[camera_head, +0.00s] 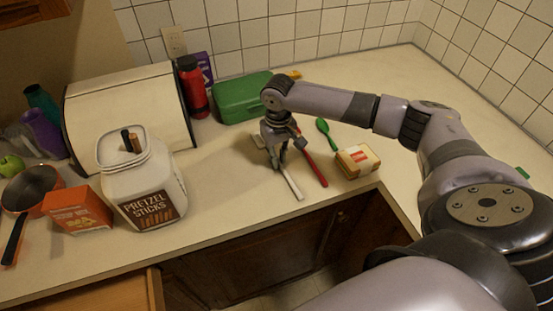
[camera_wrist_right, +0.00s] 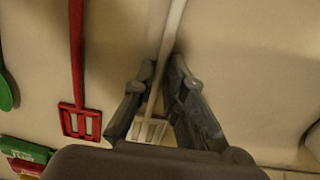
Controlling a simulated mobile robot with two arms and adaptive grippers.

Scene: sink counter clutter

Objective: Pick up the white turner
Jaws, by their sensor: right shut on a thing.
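The white turner (camera_head: 293,186) lies on the counter, its handle pointing toward the front edge. In the right wrist view its pale handle (camera_wrist_right: 172,35) runs between my fingers and its slotted head (camera_wrist_right: 148,130) is partly hidden by my gripper. My right gripper (camera_head: 277,164) points down at the turner and is shut on its handle; the fingertips (camera_wrist_right: 162,72) stand on either side of it. I cannot tell any lift from the counter. My left gripper is out of view.
A red slotted turner (camera_head: 315,170) lies close beside, right of my gripper. A green case (camera_head: 240,97) stands behind. A pretzel jar (camera_head: 140,185) stands left, with bare counter between.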

